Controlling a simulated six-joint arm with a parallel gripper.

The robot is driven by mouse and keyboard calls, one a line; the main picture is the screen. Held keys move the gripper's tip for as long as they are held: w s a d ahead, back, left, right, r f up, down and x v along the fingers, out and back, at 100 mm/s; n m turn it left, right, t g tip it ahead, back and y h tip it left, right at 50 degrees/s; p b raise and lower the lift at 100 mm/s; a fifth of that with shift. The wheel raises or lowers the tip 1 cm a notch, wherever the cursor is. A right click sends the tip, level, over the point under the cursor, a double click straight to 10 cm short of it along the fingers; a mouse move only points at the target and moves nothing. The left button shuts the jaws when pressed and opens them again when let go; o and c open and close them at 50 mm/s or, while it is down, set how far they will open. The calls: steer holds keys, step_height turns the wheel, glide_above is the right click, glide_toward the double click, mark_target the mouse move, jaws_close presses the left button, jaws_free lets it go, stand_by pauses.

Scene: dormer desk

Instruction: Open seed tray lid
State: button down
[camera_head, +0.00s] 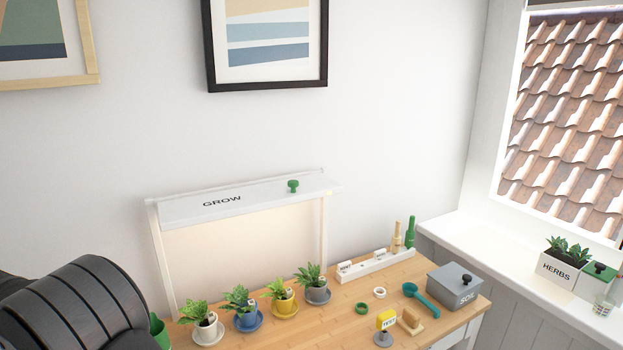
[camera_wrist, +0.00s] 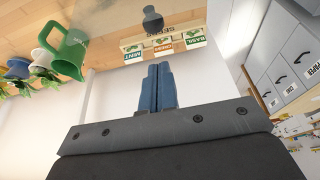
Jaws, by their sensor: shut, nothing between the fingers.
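No label in view reads "seed tray". On the windowsill at the right of the head view stands a small white box with a green lid (camera_head: 598,271) and a black knob; the lid looks closed. A grey box marked SOIL (camera_head: 455,287) on the desk also has a closed lid with a dark knob. In the wrist view, a pale holder marked SEEDS (camera_wrist: 133,47) carries labelled packets. My gripper (camera_wrist: 158,68) shows there with its blue fingers together and empty, pointing towards the holder with no visible contact. The fingers are not visible in the head view.
The HERBS planter (camera_head: 560,270) adjoins the green-lidded box. A green jug (camera_wrist: 66,52) shows in the wrist view.

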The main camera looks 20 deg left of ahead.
steer(key=x, duration=0.6)
steer(key=shift+f, duration=0.45)
steer(key=shift+s+d, duration=0.1)
